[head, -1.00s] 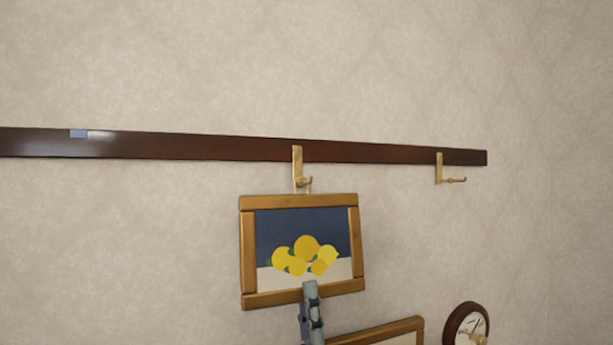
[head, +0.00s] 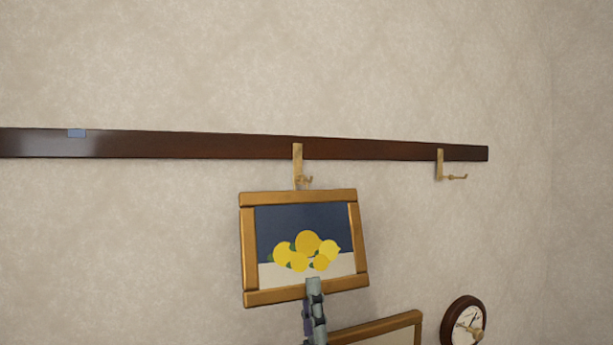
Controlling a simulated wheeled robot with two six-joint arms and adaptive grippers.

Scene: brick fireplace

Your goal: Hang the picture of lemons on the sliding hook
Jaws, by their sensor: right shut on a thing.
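The picture of lemons (head: 304,244) has a gold-brown wooden frame and stands slightly tilted in front of the wall. My right gripper (head: 314,288) is shut on the picture's bottom edge, at its middle. A brass hook (head: 298,164) hangs from the dark rail (head: 210,146) just above the picture's top edge. I cannot tell whether the picture touches this hook. A second brass hook (head: 441,165) is on the rail further right. My left gripper is not in view.
Below right are another framed picture (head: 400,326), partly cut off, and a round dark-rimmed clock (head: 463,322). The wall around the rail is bare.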

